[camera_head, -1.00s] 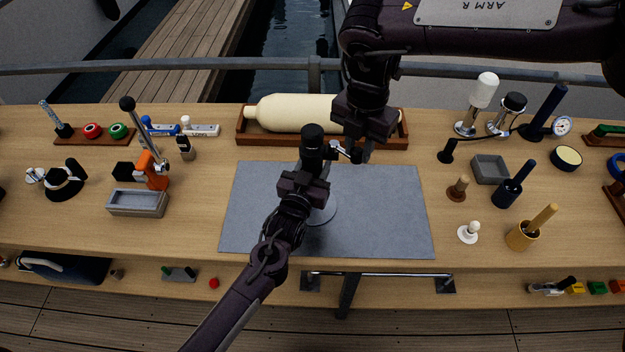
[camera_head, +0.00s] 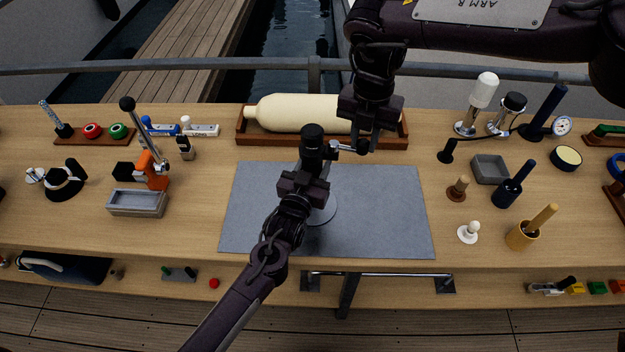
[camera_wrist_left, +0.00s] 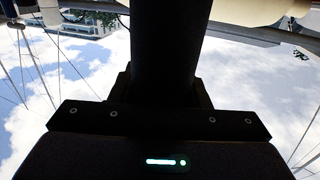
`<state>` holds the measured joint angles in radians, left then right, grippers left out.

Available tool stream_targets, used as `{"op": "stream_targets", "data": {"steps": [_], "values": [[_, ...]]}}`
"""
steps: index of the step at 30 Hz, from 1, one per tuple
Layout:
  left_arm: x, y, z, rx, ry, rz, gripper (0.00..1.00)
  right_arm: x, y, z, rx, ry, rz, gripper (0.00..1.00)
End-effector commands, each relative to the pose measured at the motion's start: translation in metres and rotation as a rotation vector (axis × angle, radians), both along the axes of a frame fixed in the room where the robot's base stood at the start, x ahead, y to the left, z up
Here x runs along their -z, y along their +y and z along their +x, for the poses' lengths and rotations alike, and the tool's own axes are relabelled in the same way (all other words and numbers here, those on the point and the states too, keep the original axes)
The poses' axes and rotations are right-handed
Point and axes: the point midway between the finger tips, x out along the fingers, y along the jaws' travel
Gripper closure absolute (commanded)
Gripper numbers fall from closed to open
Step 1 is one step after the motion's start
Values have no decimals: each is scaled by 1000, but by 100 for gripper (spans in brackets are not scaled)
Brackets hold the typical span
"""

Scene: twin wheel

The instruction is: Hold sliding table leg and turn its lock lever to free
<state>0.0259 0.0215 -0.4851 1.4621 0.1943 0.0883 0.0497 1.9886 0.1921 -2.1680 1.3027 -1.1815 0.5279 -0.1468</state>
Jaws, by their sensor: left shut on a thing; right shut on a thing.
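The sliding table leg (camera_head: 312,137) stands upright on the grey mat, a dark post with a round grey base plate (camera_head: 324,209). My left gripper (camera_head: 312,172) is shut on the post below its collar. In the left wrist view the dark post (camera_wrist_left: 165,45) rises between the left fingers (camera_wrist_left: 163,95). The metal lock lever (camera_head: 338,146) sticks out to the right from the collar. My right gripper (camera_head: 362,147) is shut on the lever's outer end, which the fingers partly hide.
A cream bottle-shaped fender (camera_head: 290,112) lies in a wooden tray (camera_head: 242,132) behind the leg. The grey mat (camera_head: 390,215) is clear around the base. Tools and pots, including a grey tray (camera_head: 490,170), stand to the right; an orange-handled device (camera_head: 152,170) stands left.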

Motion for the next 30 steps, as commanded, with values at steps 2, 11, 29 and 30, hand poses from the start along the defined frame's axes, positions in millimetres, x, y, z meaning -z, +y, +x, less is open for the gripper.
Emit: {"op": "stream_targets", "data": {"steps": [2,11,29,30], "values": [[6,3,-1,-5,12,7,85,1,-4,4,-14,-1,-6,85],[6,3,-1,-5,12,7,85,1,-5,5,-32,-1,-7,85],[6,3,-1,-6,10,7,85,1,-6,15,-103,-3,-7,74],[6,3,-1,-6,10,7,85,1,-6,14,-103,-2,-7,69]]}}
